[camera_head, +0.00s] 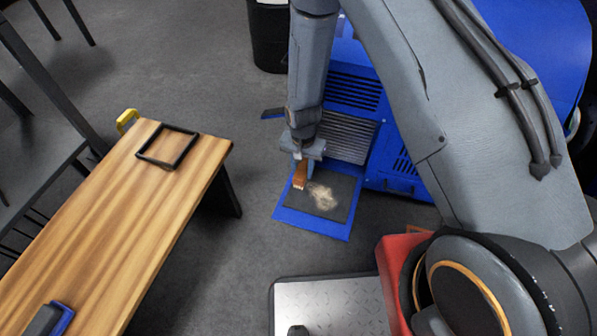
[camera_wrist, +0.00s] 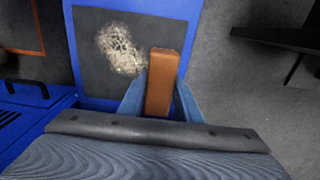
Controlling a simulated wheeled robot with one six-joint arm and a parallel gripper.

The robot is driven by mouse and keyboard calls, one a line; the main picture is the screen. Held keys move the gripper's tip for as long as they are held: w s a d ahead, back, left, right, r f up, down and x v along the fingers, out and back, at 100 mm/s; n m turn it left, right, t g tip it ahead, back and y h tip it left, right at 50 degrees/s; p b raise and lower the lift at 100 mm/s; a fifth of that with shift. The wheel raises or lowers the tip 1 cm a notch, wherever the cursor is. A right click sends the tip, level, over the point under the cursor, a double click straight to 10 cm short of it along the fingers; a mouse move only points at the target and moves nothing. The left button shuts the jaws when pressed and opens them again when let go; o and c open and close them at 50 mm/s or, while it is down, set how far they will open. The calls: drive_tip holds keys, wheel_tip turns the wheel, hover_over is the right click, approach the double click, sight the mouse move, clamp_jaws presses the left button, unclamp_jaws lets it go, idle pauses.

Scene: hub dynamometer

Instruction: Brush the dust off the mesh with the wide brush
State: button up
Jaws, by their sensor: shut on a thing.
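The mesh (camera_head: 335,182) is a dark square in a blue frame, lying low in front of the blue machine; it also shows in the wrist view (camera_wrist: 92,75). A pale tan patch of dust (camera_head: 322,197) lies on it, seen in the wrist view too (camera_wrist: 120,48). My gripper (camera_head: 302,160) is shut on the brown wooden brush (camera_wrist: 163,80), which points down at the mesh. In the wrist view the brush is just right of the dust, near the mesh's edge. Whether its bristles touch the mesh is unclear.
A wooden bench (camera_head: 150,215) stands at left, bearing an empty black frame (camera_head: 168,146), a yellow item (camera_head: 127,120) and a dark-blue item (camera_head: 50,318). The blue machine (camera_head: 355,95) stands behind the mesh. A black bin (camera_head: 268,40) is at the back. Floor between bench and mesh is clear.

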drive_tip(key=shift+r+p, duration=0.85)
drive_tip(key=shift+r, duration=0.55)
